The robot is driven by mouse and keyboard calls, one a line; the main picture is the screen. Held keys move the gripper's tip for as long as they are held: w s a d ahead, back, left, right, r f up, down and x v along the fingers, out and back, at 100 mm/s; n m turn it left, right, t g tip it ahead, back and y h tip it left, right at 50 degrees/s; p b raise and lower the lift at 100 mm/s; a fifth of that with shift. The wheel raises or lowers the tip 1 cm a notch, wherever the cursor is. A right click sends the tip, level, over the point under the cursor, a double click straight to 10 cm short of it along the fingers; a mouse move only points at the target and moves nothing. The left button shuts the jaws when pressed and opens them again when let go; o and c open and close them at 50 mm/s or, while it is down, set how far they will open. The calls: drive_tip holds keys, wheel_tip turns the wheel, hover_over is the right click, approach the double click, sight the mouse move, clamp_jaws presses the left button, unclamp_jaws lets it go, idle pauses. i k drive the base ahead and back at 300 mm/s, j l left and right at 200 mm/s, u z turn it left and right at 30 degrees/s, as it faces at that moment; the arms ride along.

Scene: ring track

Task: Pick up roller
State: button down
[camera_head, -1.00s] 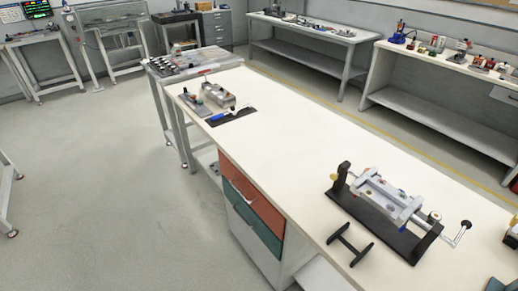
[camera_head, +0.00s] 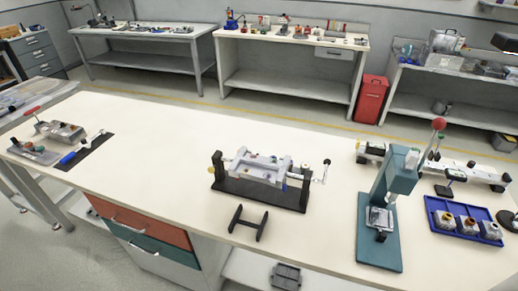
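No thing here can be named the roller for certain. A blue-handled tool (camera_head: 76,155) with a pale end lies on a black mat (camera_head: 98,141) at the left end of the white workbench (camera_head: 160,135). A blue tray (camera_head: 435,206) at the right holds several small grey parts with coppery round tops (camera_head: 467,223). A grey fixture (camera_head: 262,170) with a side crank stands on a black base at mid-bench. A black H-shaped stand (camera_head: 248,222) sits in front of it. My gripper is not in view.
A teal press (camera_head: 385,205) with a red knob stands right of the fixture. A grey block fixture (camera_head: 61,131) stands at the far left. Drawers (camera_head: 140,226) are under the front edge. The bench between mat and fixture is clear. More benches line the wall.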

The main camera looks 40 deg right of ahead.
sight(304, 166)
drive_tip(key=i+j+z, duration=0.1)
drive_tip(key=z, duration=1.1)
drive_tip(key=i+j, duration=0.15)
drive_tip(key=j, duration=0.3)
drive_tip(key=i+j, duration=0.1)
drive_tip(key=j, duration=0.3)
drive_tip(key=i+j, duration=0.15)
drive_tip(key=j, duration=0.3)
drive_tip(key=i+j+z, duration=0.1)
drive_tip(key=j, duration=0.3)
